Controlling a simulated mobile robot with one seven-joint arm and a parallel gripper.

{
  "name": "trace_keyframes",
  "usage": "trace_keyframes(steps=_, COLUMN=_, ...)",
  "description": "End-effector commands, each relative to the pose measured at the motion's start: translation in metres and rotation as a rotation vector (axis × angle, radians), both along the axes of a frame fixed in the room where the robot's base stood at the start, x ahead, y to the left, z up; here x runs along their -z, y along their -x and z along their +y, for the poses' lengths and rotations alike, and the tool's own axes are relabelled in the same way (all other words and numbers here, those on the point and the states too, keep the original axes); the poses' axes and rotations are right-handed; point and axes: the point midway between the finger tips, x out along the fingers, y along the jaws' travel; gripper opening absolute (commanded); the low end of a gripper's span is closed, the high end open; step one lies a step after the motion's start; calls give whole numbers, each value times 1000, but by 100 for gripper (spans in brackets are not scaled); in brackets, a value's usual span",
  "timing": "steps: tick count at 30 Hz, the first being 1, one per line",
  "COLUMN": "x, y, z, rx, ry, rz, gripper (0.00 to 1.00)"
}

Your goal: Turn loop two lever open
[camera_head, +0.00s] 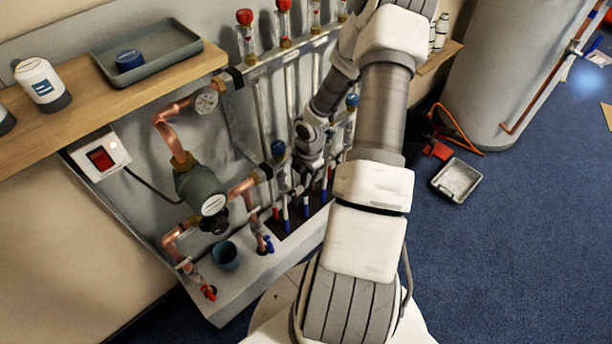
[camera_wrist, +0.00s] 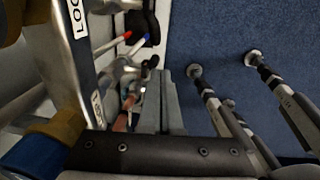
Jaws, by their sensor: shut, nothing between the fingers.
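A blue cap (camera_head: 278,148) sits on the lower bar, just left of my gripper (camera_head: 309,165). My gripper is in front of the lower bar, pointing down. In the wrist view its two grey fingers (camera_wrist: 162,75) are together and empty. A metal bar (camera_wrist: 80,60) with partly readable "LOO" labels runs along the left of that view, with a blue cap (camera_wrist: 32,158) at lower left. I cannot tell which lever is loop two's.
A wooden shelf (camera_head: 90,105) with a grey tray (camera_head: 165,62) is at upper left. A pump (camera_head: 203,190), a red switch (camera_head: 101,158) and a blue cup (camera_head: 226,256) are left of my gripper. A tank (camera_head: 500,60) and dustpan-like tray (camera_head: 458,180) are right. Blue floor is clear at lower right.

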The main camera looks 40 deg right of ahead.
Motion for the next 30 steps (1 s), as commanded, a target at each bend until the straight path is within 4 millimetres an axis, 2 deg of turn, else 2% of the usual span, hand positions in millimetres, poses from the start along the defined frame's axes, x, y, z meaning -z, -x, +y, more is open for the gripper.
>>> trace_keyframes(steps=1, x=18, y=-1, z=1, rx=0, ry=-1, rz=1, gripper=0)
trace_keyframes(steps=3, x=33, y=-2, z=1, rx=-1, ry=-1, rz=1, gripper=0)
trace_keyframes(steps=5, x=44, y=-3, z=1, rx=1, ry=-1, rz=2, gripper=0)
trace_keyframes(steps=10, x=60, y=-10, z=-14, rx=6, ry=-2, rz=-1, gripper=0)
trace_keyframes(steps=16, x=67, y=-14, z=-21, rx=4, ry=0, rz=0, gripper=0)
trace_keyframes(steps=30, x=68, y=-16, z=-22, rx=2, ry=4, rz=0, gripper=0)
